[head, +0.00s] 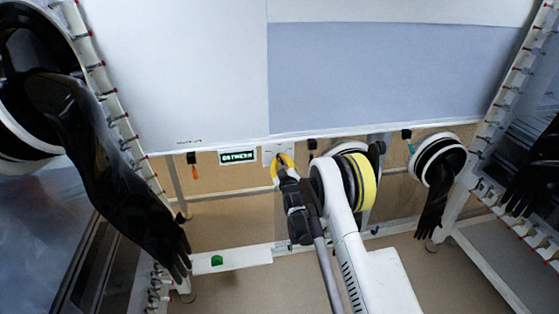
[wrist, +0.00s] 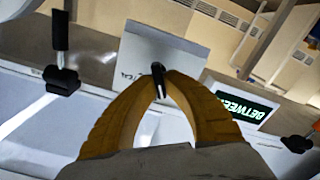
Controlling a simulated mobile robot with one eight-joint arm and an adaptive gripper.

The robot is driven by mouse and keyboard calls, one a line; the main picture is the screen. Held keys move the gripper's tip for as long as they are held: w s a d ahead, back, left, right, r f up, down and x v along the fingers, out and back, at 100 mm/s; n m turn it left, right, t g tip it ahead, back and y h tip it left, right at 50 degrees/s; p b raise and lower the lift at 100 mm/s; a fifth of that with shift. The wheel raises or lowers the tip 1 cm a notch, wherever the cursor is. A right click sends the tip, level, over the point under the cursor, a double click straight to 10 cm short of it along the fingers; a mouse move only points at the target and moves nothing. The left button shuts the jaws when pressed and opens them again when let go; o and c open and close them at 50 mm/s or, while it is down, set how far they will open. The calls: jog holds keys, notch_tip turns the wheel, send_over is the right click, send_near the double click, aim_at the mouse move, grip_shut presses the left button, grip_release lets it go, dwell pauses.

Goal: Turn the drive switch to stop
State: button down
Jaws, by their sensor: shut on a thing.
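The drive switch has a white plate (head: 268,152) under the front edge of the glovebox panel. In the wrist view the same white plate (wrist: 140,58) carries a small black lever (wrist: 158,78). My gripper (head: 284,165) has yellow fingers, which also show in the wrist view (wrist: 160,88). The fingertips are closed on the lever, covering part of it. A small display (head: 238,156) left of the switch shows green letters; in the wrist view the display (wrist: 240,108) reads "BETWEE", its end cut off by a finger or glare.
A black clamp with an orange handle (head: 194,165) hangs left of the display. Another black clamp (head: 312,145) is right of the switch. Black gloves hang at left (head: 110,170) and right (head: 433,205). A white rail (head: 245,258) with a green button (head: 216,260) runs low.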

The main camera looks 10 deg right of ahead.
jog(key=shift+m, duration=0.4)
jog(key=shift+d+r+m, duration=0.1)
jog(key=shift+d+m, duration=0.1)
jog(key=shift+m, duration=2.2)
jog(key=c, duration=1.5)
grip_release()
jog(key=s, duration=0.7)
jog(key=shift+s, duration=0.25)
